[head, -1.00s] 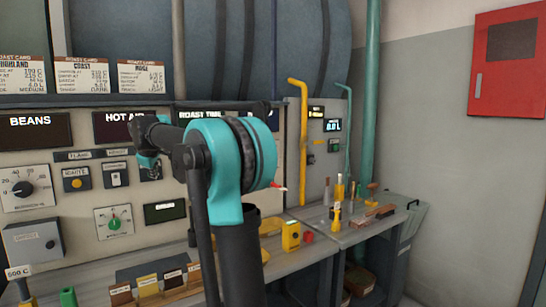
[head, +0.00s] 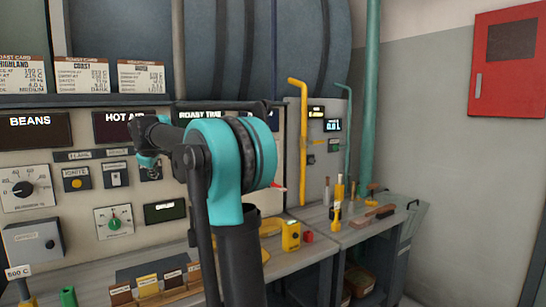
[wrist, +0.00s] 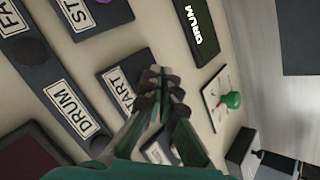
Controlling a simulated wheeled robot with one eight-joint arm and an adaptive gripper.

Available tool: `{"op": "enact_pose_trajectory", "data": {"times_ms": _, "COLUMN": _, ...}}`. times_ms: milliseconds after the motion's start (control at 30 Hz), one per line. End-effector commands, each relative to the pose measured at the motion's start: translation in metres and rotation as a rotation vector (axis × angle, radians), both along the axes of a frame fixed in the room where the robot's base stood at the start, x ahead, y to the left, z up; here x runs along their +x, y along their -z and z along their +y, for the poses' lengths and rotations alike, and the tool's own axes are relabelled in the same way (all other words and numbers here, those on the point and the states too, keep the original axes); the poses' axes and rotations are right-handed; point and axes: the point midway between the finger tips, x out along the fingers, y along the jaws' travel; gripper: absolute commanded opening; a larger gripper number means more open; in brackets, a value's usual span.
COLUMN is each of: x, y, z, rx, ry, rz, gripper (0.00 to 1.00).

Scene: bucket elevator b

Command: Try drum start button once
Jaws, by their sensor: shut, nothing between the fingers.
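The drum start plate (wrist: 118,90) is a dark plate with a white START label on the cream panel in the wrist view. My gripper (wrist: 161,82) is shut, with nothing between its fingers, and its tips are over the right part of that plate. The tips cover the spot beside the label, so the button itself is hidden. I cannot tell whether the tips touch it. A DRUM label (wrist: 72,108) is on the strip next to the plate. In the head view my gripper (head: 150,165) is at the panel, right of the switch plate, partly behind my arm.
Another plate labelled ST (wrist: 88,12) with a purple button is close by. A yellow box (head: 291,235) and bottles stand on the bench. A red cabinet (head: 508,62) hangs at right.

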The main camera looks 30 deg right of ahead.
Motion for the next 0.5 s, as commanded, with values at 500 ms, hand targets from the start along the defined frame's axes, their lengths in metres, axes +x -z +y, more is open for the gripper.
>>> {"op": "enact_pose_trajectory", "data": {"times_ms": 500, "x": 0.0077, "y": -0.0002, "z": -0.0001, "rx": 0.0, "ry": 0.0, "rz": 0.0, "gripper": 0.0}}
